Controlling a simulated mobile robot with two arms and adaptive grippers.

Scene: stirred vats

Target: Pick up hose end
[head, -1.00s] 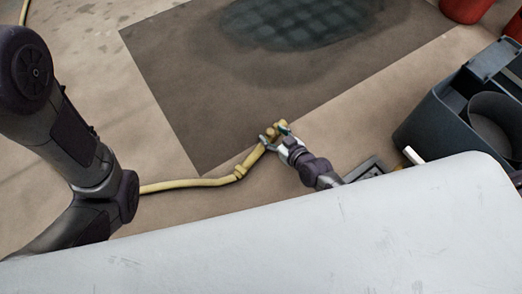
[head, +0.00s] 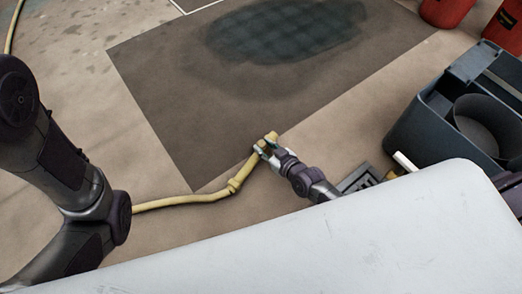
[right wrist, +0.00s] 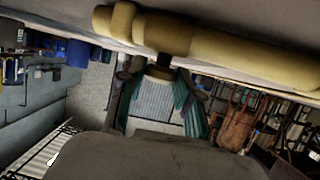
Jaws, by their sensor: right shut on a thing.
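The yellow hose runs from behind my left arm to a thicker coupling (head: 235,186), then up to the hose end (head: 250,165) near the dark mat's lower corner. My right gripper (head: 264,148) is shut on the hose end close to its tip.
A dark mat (head: 150,80) with a wet patch (head: 285,30) lies beyond the hose. A dark blue-grey bin (head: 425,120) stands at the right, with red containers (head: 445,12) behind it. A pale flat surface (head: 300,240) fills the front. Bare floor lies left of the mat.

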